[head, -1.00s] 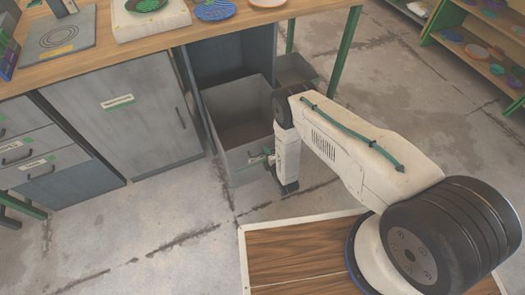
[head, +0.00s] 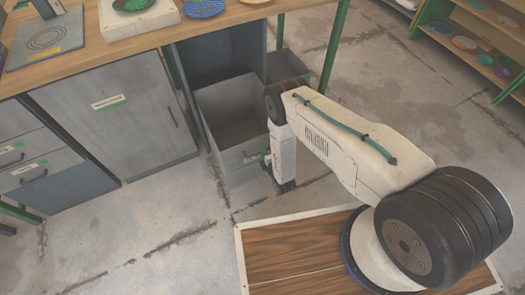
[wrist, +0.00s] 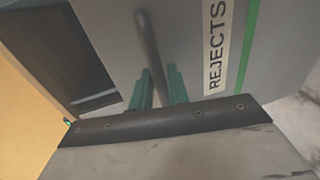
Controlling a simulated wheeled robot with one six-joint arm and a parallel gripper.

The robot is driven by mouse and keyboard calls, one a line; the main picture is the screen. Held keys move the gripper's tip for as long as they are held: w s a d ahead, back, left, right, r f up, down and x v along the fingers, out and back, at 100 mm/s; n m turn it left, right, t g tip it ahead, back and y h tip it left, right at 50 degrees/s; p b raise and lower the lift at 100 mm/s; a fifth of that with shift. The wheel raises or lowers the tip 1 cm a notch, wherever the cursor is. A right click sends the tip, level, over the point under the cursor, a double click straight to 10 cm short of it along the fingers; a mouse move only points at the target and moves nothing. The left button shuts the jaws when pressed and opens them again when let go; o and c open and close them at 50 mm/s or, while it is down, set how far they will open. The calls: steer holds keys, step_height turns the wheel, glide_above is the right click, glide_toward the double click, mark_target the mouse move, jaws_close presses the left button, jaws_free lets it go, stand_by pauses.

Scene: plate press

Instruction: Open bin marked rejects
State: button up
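The rejects bin (head: 239,162) is a grey pull-out bin under the workbench. In the head view it stands well out of its bay, with its top open and its inside looking empty. In the wrist view its front carries a white label reading REJECTS (wrist: 215,48) beside a green stripe. A dark bar handle (wrist: 149,48) runs between the two green fingers of my gripper (wrist: 160,88), which are closed around it. In the head view my wrist hides part of the bin's front, and the fingertips are hard to make out.
A grey cabinet door (head: 120,125) and drawers (head: 35,165) stand left of the bin. Another grey bin (head: 290,66) is behind it at right. A green table leg (head: 335,50) stands beyond. The workbench (head: 85,65) is above; open floor lies in front.

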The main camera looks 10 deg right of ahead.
steer(key=v, duration=0.7)
steer(key=shift+s+d, duration=0.15)
steer(key=shift+d, duration=0.05)
